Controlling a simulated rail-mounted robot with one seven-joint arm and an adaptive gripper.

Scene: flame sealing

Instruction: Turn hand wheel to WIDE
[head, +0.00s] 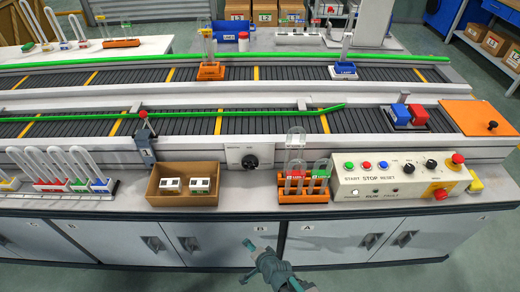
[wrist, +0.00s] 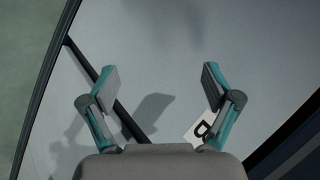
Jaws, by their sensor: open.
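The hand wheel (head: 250,161) is a small black knob on a pale plate (head: 234,153) on the front face of the conveyor, near the middle of the head view. The lettering on the plate is too small to read, so I cannot tell its setting. My gripper (head: 258,248) is below the wheel and apart from it, in front of the cabinet doors. In the wrist view my gripper (wrist: 160,82) is open with nothing between its fingers. The wheel is not in the wrist view.
A cardboard box (head: 186,183) with two white items stands left of the wheel. An orange rack (head: 303,187) with tubes and the control panel (head: 400,180) stand to the right. A red-topped post (head: 145,138) rises left of the wheel. Cabinet doors (wrist: 160,45) fill the wrist view.

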